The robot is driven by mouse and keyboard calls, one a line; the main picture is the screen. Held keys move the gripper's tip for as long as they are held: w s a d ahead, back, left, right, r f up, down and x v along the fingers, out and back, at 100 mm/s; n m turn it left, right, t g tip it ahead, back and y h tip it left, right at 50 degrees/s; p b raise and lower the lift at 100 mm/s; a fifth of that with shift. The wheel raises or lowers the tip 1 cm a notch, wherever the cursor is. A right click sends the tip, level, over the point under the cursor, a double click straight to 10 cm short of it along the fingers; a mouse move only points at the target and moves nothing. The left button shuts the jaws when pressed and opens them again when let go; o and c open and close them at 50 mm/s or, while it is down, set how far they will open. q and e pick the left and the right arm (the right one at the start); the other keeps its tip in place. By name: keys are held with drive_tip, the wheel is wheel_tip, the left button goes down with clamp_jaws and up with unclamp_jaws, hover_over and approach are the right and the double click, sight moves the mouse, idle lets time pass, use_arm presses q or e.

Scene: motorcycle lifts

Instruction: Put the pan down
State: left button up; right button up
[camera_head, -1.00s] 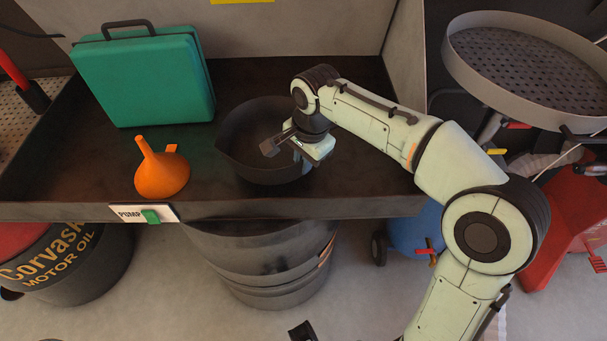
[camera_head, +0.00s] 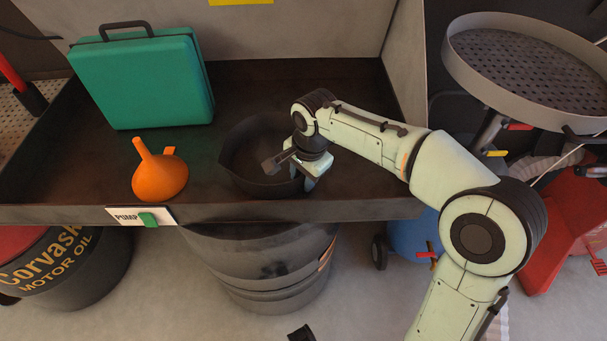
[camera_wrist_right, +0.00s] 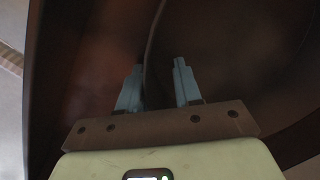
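The pan (camera_head: 240,150) is dark and round, with a spout-like edge. It appears to rest upright in the dark tray-like bench (camera_head: 350,100), close to its front lip. My right gripper (camera_head: 290,166) is at the pan's right front side. In the right wrist view its two fingers (camera_wrist_right: 158,75) stand apart, with the pan's thin rim (camera_wrist_right: 149,62) running between them and a gap visible beside it. The gripper hides part of the pan's right side. My left gripper does not show clearly.
A green case (camera_head: 145,80) stands at the back left of the bench. An orange funnel (camera_head: 160,178) sits left of the pan. A round perforated tray (camera_head: 530,65) is at the right. The bench right of the pan is bare behind my arm.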

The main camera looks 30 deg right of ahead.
wheel_tip(320, 180, up, 12)
drive_tip(key=s+p, duration=0.1)
drive_tip(key=p, duration=0.1)
drive_tip(key=shift+s+d+p, duration=0.15)
drive_tip(key=shift+s+p, duration=0.15)
drive_tip(key=shift+p, duration=0.1)
idle(0.5)
